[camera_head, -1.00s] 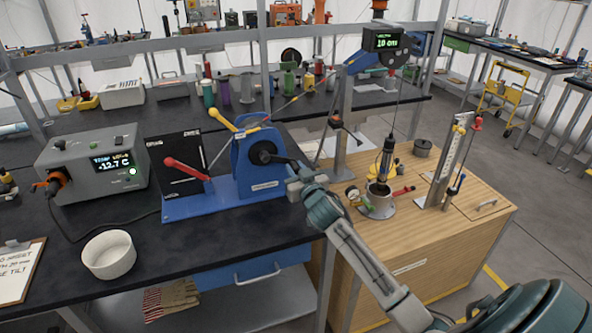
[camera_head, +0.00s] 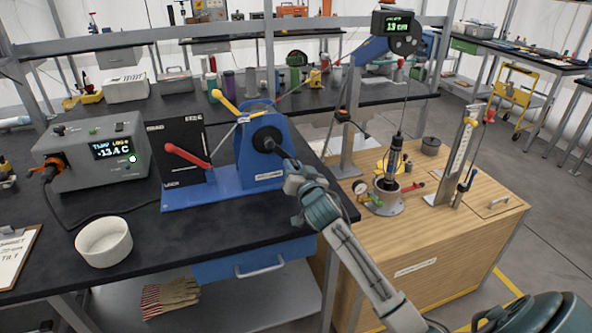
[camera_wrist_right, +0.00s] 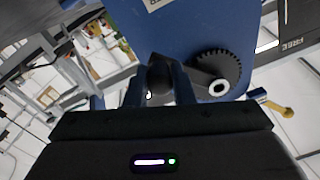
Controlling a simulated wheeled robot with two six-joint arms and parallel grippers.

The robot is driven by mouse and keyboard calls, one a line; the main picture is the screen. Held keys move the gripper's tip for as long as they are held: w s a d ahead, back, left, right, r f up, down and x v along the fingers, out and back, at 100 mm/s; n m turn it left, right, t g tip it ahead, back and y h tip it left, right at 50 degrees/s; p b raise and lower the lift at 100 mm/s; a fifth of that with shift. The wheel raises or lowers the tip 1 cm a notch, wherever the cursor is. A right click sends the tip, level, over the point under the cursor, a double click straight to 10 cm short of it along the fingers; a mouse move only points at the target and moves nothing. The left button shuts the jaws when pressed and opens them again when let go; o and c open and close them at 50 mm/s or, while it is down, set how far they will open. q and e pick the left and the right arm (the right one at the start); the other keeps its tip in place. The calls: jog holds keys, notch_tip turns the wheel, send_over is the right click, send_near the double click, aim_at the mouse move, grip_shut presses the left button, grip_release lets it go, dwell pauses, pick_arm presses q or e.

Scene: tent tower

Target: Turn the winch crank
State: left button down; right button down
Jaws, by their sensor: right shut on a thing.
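The blue winch (camera_head: 262,150) stands on a blue base on the black bench, with a red lever (camera_head: 188,158) and a yellow lever (camera_head: 224,102) beside it. Its black crank arm (camera_head: 280,151) points down and right from the hub. My right gripper (camera_head: 296,172) is at the crank's outer end. In the right wrist view, my right gripper (camera_wrist_right: 160,88) is shut on the dark crank knob (camera_wrist_right: 160,72), next to the toothed wheel (camera_wrist_right: 218,70). The cable runs to a pulley arm with a display (camera_head: 397,22) reading about 13 cm. A dark probe (camera_head: 394,158) hangs over the metal wellhead (camera_head: 384,200). My left gripper is out of view.
A grey temperature box (camera_head: 95,155) reads about -13.4 C at the left. A white bowl (camera_head: 104,243) and a clipboard (camera_head: 15,255) are on the near left of the bench. The wooden block (camera_head: 440,235) with gauge and ruler stands at right.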

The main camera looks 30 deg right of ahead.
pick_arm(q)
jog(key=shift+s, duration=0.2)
pick_arm(e)
jog(key=c, duration=1.3)
grip_release()
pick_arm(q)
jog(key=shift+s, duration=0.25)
pick_arm(e)
jog(key=shift+o, duration=0.3)
jog(key=shift+s+f, duration=0.1)
jog(key=shift+s, duration=0.25)
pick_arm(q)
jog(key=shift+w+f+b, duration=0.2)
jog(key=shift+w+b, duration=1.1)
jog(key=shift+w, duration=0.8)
pick_arm(e)
jog(key=v, duration=1)
